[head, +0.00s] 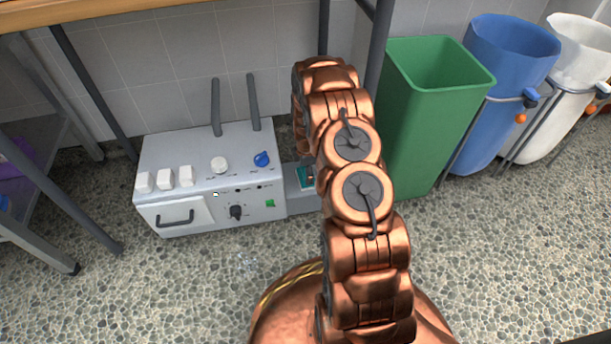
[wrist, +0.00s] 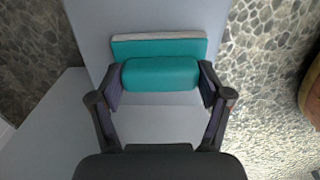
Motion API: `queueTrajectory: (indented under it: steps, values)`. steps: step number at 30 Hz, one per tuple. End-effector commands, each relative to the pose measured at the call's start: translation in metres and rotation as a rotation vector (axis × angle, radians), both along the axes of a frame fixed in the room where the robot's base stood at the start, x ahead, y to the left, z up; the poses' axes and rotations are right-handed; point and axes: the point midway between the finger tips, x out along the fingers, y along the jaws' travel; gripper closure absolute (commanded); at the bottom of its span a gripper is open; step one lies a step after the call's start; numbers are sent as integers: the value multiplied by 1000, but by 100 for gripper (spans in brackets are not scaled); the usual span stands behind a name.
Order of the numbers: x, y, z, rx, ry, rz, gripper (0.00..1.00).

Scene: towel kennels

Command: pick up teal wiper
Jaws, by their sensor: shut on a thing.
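The teal wiper (wrist: 160,74) has a rounded teal body and a flat teal part with a pale edge behind it. In the wrist view it lies between the two fingers of my gripper (wrist: 160,85), which is shut on it, one finger at each end. A grey flat surface is under it. In the head view a small bit of the teal wiper (head: 304,177) shows on the low grey surface beside the white machine. My copper arm hides the rest of it and my gripper there.
A white machine (head: 240,170) with knobs and two upright grey bars stands left of my arm. A green bin (head: 425,120) is to the right, with a blue bin (head: 500,100) and a white bin (head: 575,60) beyond. A table with metal legs stands overhead. The pebbled floor in front is clear.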

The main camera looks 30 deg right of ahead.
Motion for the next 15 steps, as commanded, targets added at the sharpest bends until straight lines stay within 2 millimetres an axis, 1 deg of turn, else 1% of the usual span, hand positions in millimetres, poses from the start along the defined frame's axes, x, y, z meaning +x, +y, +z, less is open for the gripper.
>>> queueTrajectory:
  steps: [5, 8, 11, 15]
  values:
    - [0, 0, 5, 0, 0, 0, 58]
    - [1, 0, 15, 0, -1, -1, 58]
    - [1, 0, 29, 0, -2, -2, 58]
    - [1, 0, 54, -1, -2, -1, 58]
